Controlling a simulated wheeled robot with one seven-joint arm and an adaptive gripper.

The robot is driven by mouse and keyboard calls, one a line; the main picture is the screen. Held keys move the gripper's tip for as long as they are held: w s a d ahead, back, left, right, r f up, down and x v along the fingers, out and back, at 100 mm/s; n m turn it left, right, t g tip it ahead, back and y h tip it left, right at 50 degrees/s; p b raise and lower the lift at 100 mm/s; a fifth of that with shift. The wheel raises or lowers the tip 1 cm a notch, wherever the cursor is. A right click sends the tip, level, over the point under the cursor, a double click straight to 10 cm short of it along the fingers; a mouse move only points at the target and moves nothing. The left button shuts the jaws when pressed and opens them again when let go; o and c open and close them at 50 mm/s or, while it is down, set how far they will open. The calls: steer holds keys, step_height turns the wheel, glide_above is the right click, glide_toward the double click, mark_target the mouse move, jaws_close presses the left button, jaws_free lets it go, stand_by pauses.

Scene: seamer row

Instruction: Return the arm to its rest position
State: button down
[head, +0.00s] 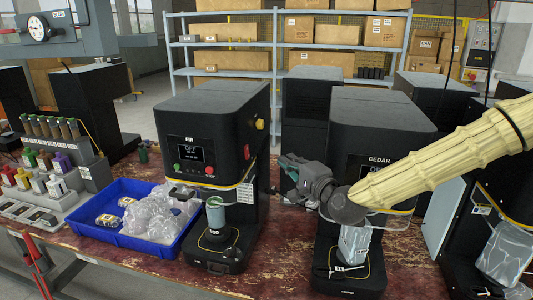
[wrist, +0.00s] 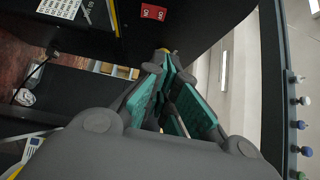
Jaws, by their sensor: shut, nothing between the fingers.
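My gripper (head: 288,164) is at the end of my arm, which reaches in from the right under a pale yellow ribbed sleeve. It is in front of the black machine labelled CEDAR (head: 385,120) and points left toward the gap beside the machine labelled FIR (head: 205,110). In the wrist view my gripper (wrist: 166,62) shows teal finger pads. The fingers are shut with nothing held. My wrist hides part of the CEDAR machine's front. I cannot tell whether the gripper touches either machine.
A green can (head: 215,214) stands on the FIR machine's lower stage. A rack of coloured parts (head: 52,185) stands at the left. Steel shelves (head: 278,60) hold cardboard boxes behind. Bare red-brown tabletop (head: 275,262) shows between the machines.

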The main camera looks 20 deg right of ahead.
steer(key=shift+f, duration=0.1)
steer(key=s+a+f+n+g, duration=0.2)
steer(key=s+f+g, duration=0.15)
steer(key=f, duration=0.75)
steer(key=s+a+f+n+g+h+b, duration=0.1)
steer(key=s+a+f+n+g, duration=0.3)
steer(key=f, duration=0.8)
steer(key=s+f+n+g, duration=0.1)
steer(key=s+f, duration=0.4)
steer(key=f, duration=0.6)
steer(key=s+f+n+g+h, duration=0.1)
steer(key=s+f+n+g, duration=0.1)
steer(key=s+f, duration=0.5)
steer(key=s+d+f+n+g+h, duration=0.1)
steer(key=s+f+n+g, duration=0.2)
steer(key=s+f, duration=0.4)
steer(key=s+f+n+g+h+b, duration=0.1)
steer(key=s+f+n+g, duration=0.2)
steer(key=s+f, duration=0.4)
steer(key=s+g, duration=0.1)
steer(key=s, duration=0.8)
steer(key=shift+s+d+f, duration=0.2)
steer(key=shift+s+f, duration=0.15)
